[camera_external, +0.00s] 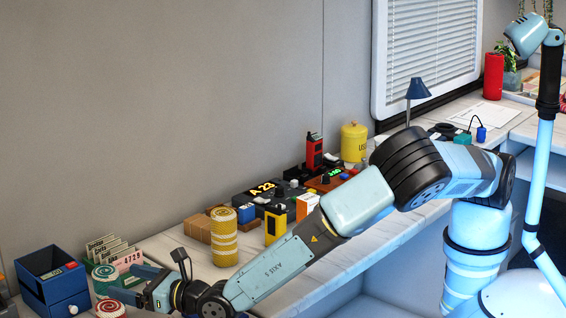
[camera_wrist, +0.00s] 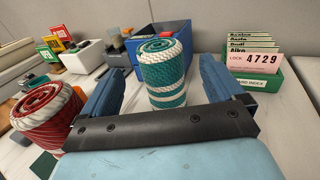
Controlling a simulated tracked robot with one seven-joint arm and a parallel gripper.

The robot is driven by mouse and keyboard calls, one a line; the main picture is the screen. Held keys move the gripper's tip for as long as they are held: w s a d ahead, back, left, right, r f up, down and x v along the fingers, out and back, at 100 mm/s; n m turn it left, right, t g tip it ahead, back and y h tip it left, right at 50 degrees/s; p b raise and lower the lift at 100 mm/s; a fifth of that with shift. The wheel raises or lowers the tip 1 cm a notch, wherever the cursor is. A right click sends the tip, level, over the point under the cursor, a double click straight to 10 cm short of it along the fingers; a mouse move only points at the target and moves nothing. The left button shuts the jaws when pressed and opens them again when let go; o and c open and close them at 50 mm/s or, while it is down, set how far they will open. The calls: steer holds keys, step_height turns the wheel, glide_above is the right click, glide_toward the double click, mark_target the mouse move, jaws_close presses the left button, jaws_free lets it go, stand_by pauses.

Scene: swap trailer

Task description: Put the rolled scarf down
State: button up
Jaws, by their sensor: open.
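A teal-and-white rolled scarf (camera_wrist: 165,75) stands upright on the table, between the two blue fingers of my gripper (camera_wrist: 163,62) in the wrist view. A gap shows on each side of it, and my gripper is open. In the external view this roll (camera_external: 104,274) is at the lower left, at the tips of my gripper (camera_external: 124,281). A red-and-white roll (camera_wrist: 48,112) stands to the left of my left finger; it also shows at the bottom edge of the external view (camera_external: 110,309). A yellow-and-white roll (camera_external: 223,238) stands farther right. Which roll the task means, I cannot tell.
A blue bin (camera_wrist: 184,36) stands just behind the teal roll. A green card index box (camera_wrist: 256,78) with pink and cream cards is to the right. Small boxes and devices (camera_external: 275,224) line the wall. Some bare white tabletop (camera_wrist: 291,110) shows at the right.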

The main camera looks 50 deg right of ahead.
steer(key=shift+v, duration=1.9)
